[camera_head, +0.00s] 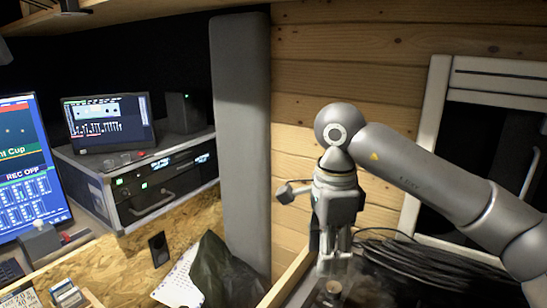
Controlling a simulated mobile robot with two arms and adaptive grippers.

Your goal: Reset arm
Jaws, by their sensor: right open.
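My right arm, grey, comes in from the right edge and bends down at its round wrist joint. My right gripper (335,262) hangs fingers down, open, near the wooden edge of the desk. A small brownish round object (333,290) shows just below the fingertips, and the gripper does not appear to hold it. My left gripper is not in view.
A coil of black cable (400,262) lies right of the gripper. A dark crumpled bag (225,275) sits on the desk to the left. A rack unit (150,185) carries a small monitor (108,122). A grey padded panel (241,140) stands behind. A wooden wall (370,80) closes the back.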

